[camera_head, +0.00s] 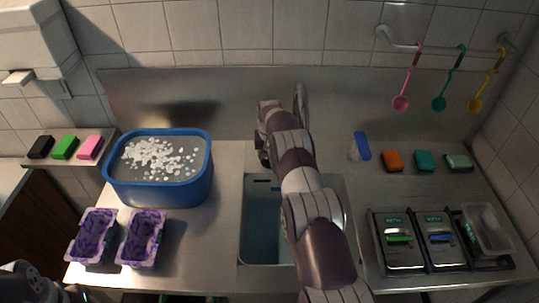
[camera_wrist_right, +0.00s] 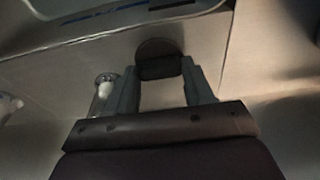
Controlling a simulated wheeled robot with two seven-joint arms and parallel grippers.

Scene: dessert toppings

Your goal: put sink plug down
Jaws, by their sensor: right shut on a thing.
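The sink plug (camera_wrist_right: 159,50) is a dark round disc between the fingertips of my right gripper (camera_wrist_right: 160,68) in the right wrist view. The gripper is shut on it and holds it above the metal counter. In the head view my right arm reaches across the sink (camera_head: 258,225), and the right gripper (camera_head: 264,152) is at the sink's back edge by the tap (camera_head: 299,100). The plug is hidden by my arm there. Part of my left arm shows at the lower left, but its gripper is out of view.
A blue tub (camera_head: 160,190) with white bits in water stands left of the sink. Two purple-filled trays (camera_head: 140,240) stand in front of it. Sponges (camera_head: 392,160) lie at the back right. Lidded metal containers (camera_head: 400,258) stand at the front right. Coloured spoons hang on a rail (camera_head: 440,48).

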